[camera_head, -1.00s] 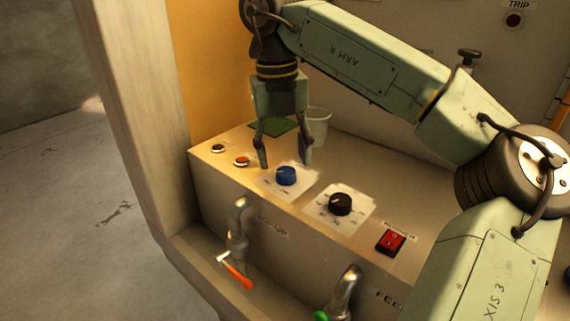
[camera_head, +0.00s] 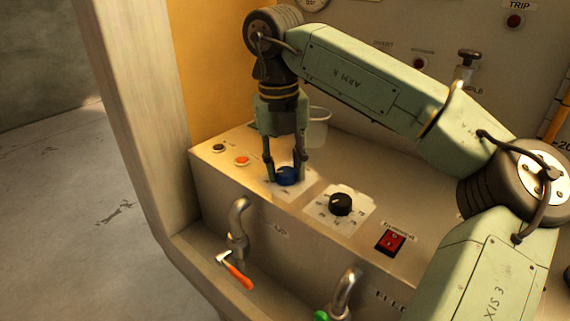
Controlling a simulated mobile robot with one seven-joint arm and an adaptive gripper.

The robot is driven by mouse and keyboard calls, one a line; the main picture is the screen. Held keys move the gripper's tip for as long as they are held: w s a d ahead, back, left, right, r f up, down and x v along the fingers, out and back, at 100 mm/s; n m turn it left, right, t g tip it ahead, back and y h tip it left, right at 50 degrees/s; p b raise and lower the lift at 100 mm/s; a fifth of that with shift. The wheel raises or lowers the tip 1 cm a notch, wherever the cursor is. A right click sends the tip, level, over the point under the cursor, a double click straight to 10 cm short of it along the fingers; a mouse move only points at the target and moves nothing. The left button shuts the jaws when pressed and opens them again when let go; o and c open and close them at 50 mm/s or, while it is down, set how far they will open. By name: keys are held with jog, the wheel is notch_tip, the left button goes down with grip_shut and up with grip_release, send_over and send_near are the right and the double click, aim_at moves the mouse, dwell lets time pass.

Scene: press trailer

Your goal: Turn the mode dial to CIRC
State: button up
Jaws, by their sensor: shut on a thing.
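The mode dial appears to be the blue knob (camera_head: 287,177) on a white label plate on top of the console; the plate's lettering is too small to read. My gripper (camera_head: 286,176) points down over it, one finger at each side of the knob, and is shut on it. The fingers and the low detail hide which way the knob's mark points.
A black knob (camera_head: 341,204) on a white scale plate and a red rocker switch (camera_head: 390,240) sit to the right. A black button (camera_head: 218,148) and an orange button (camera_head: 242,160) sit to the left. A translucent cup (camera_head: 318,128) stands close behind my gripper.

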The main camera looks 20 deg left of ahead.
jog(key=c, duration=0.5)
jog(key=shift+n, duration=0.3)
jog(key=n, duration=0.3)
jog(key=shift+p, duration=0.3)
jog(key=n, duration=0.3)
jog(key=shift+s+n, duration=0.1)
jog(key=shift+n, duration=0.2)
jog(key=n+p, duration=0.1)
jog(key=n, duration=0.5)
jog(key=shift+s+n+y, duration=0.15)
jog(key=shift+n+y, duration=0.15)
jog(key=shift+y, duration=0.1)
jog(key=o, duration=1.2)
jog(key=shift+c, duration=0.2)
